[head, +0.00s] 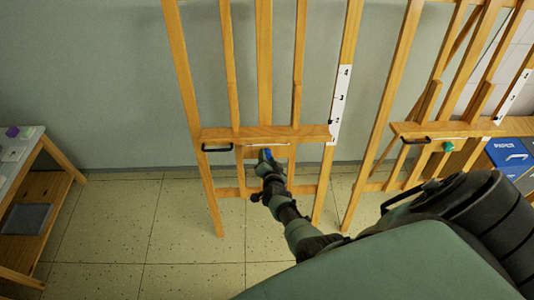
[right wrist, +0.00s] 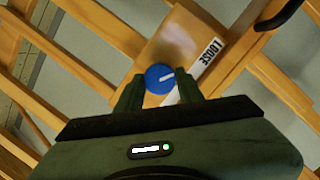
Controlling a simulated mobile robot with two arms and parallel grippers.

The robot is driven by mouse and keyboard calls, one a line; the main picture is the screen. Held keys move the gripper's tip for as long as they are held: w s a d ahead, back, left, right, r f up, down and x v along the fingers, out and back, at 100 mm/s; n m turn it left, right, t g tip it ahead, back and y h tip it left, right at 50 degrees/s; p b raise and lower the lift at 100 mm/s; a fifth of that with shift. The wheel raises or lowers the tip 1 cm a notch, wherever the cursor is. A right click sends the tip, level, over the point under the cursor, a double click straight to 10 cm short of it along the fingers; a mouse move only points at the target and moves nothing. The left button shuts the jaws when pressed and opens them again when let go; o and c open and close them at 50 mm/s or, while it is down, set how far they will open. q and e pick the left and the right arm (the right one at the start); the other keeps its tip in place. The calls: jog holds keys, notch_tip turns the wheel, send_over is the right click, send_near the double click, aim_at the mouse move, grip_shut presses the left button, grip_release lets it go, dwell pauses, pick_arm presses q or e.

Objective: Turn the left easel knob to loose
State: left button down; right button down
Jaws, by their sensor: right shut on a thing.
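The left easel (head: 225,133) is a wooden frame with a crossbar. A round blue knob (right wrist: 154,74) sits on its wooden block; a bit of the knob also shows in the head view (head: 268,153). The knob has a white pointer line, slanting slightly up to the right in the right wrist view. My right gripper (right wrist: 158,92) is shut on the knob, one finger on each side. In the head view, my right gripper (head: 266,160) reaches the knob below the crossbar. My left gripper is not in view.
A second easel (head: 415,128) with a green knob (head: 448,146) stands to the right. Black handles (head: 217,149) are on the crossbars. The floor between is clear.

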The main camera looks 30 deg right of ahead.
jog(key=shift+r, duration=0.1)
jog(key=c, duration=0.9)
grip_release()
jog(key=p+v, duration=0.5)
jog(key=v, duration=0.3)
jog(key=shift+p, duration=0.35)
jog(key=shift+w, duration=0.1)
